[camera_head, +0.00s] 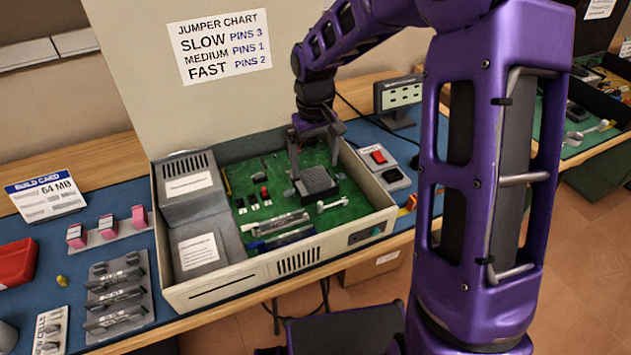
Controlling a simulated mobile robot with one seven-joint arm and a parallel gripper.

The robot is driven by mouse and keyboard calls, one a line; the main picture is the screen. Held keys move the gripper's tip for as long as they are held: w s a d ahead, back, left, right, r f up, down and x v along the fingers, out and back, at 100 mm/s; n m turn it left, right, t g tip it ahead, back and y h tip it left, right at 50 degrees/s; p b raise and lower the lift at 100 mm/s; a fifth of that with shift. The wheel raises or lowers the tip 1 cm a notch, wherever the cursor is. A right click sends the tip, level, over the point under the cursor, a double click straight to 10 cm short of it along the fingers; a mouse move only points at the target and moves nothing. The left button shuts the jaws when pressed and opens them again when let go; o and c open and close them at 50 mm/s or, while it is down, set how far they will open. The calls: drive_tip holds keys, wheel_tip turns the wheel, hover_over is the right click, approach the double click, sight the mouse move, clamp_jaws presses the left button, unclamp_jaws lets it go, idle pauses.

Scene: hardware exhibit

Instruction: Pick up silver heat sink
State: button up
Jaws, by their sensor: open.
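The silver heat sink (317,182) is a grey finned block on the green circuit board (262,217) inside the open beige computer case (220,281). My gripper (312,172) points down over the heat sink from above. Its fingers are spread apart, one to the left of the block and one toward its right and rear. I cannot tell whether the fingers touch the block. The heat sink appears to rest on the board.
The case walls surround the board, and its raised lid (120,60) stands behind. A memory module rack (118,292), a red bin (15,262) and a pink-part rack (106,230) are left. A panel with a red switch (378,157) is right.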

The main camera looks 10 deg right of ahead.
sight(315, 175)
wheel_tip(315, 175, down, 3)
drive_tip(key=shift+d+f, duration=0.1)
drive_tip(key=c, duration=1)
drive_tip(key=shift+r, duration=0.25)
wheel_tip(315, 175, up, 10)
drive_tip(key=shift+f+p, duration=0.1)
drive_tip(key=shift+p, duration=0.65)
drive_tip(key=shift+d+f, duration=0.1)
